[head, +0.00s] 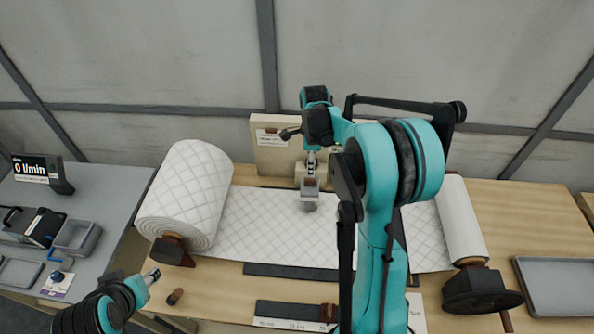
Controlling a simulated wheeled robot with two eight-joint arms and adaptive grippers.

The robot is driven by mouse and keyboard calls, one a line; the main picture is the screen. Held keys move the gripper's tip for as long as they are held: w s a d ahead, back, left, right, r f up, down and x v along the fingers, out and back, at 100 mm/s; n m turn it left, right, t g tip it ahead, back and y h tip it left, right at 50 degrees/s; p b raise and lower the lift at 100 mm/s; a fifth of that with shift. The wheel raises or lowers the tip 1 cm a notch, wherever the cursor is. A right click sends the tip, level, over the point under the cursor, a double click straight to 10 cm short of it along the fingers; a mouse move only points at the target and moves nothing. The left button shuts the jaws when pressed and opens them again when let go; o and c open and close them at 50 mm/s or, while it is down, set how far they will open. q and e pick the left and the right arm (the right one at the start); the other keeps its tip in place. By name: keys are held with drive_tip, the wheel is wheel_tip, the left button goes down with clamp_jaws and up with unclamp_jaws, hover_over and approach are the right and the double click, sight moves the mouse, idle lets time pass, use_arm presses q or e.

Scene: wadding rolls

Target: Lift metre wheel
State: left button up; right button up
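What looks like the metre wheel, a small block with a grey lower part (309,204), sits at the middle of the white quilted wadding. My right arm comes up from the bottom and bends over to the left. Its gripper (311,174) points down at the top of this block. The fingers are too small to show whether they touch or grip it. My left gripper (151,276) is low on the left, near the table's front edge, apart from the wheel. Its finger opening is unclear. My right arm hides part of the wadding right of the wheel.
A large quilted roll (187,195) stands left and a slimmer white roll (461,220) right, with wadding stretched between. A beige box (270,150) is behind. A grey side table (105,190) with a display (38,170) is left. A grey tray (558,286) lies right.

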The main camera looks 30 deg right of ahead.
sight(311, 179)
wheel_tip(311, 179, down, 8)
drive_tip(key=shift+r+b, duration=0.25)
drive_tip(key=shift+b, duration=0.3)
drive_tip(key=shift+c, duration=0.3)
clamp_jaws()
